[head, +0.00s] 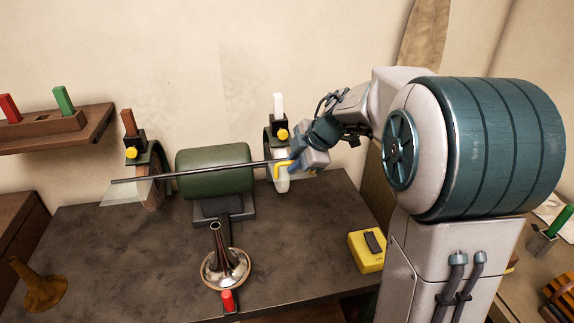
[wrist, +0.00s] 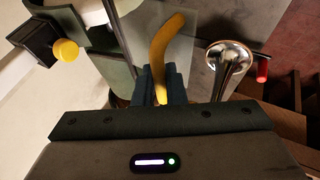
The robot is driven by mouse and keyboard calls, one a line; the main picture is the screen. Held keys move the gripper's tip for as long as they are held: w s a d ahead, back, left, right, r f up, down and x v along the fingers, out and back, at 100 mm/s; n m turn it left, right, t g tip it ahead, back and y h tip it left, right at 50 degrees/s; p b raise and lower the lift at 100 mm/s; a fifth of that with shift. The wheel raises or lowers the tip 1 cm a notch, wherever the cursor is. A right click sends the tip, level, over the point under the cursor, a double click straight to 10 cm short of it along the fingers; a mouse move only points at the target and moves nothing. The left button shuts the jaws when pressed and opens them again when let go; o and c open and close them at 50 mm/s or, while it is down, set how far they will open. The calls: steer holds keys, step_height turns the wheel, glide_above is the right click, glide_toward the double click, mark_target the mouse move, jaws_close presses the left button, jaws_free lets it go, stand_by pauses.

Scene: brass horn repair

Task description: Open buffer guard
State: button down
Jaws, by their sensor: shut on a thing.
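The buffer has a green motor (head: 214,170) on the bench, with a wheel and green guard (head: 152,165) on its left. Another green guard (head: 270,148) is on its right, largely behind my gripper. Clear shield panels (head: 122,196) show low at the left wheel and at the right side (head: 282,185). My gripper (head: 290,167) is at the right end of the buffer, shut on a curved yellow handle (head: 278,171). In the wrist view the handle (wrist: 166,40) rises from between the blue fingers (wrist: 162,85). Where the handle joins the guard is unclear.
A long dark rod (head: 200,172) crosses in front of the motor. A shiny horn bell (head: 226,272) stands in front, beside a red knob (head: 227,298). A yellow switch box (head: 364,255) sits at the bench's right edge.

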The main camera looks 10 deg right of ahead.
stand_by(0.4)
steer(key=c, duration=1.8)
jaws_free()
steer(key=shift+o, duration=0.2)
steer(key=shift+w, duration=0.1)
steer(key=b+v, duration=0.1)
steer(key=v, duration=1.2)
steer(key=shift+r, duration=0.4)
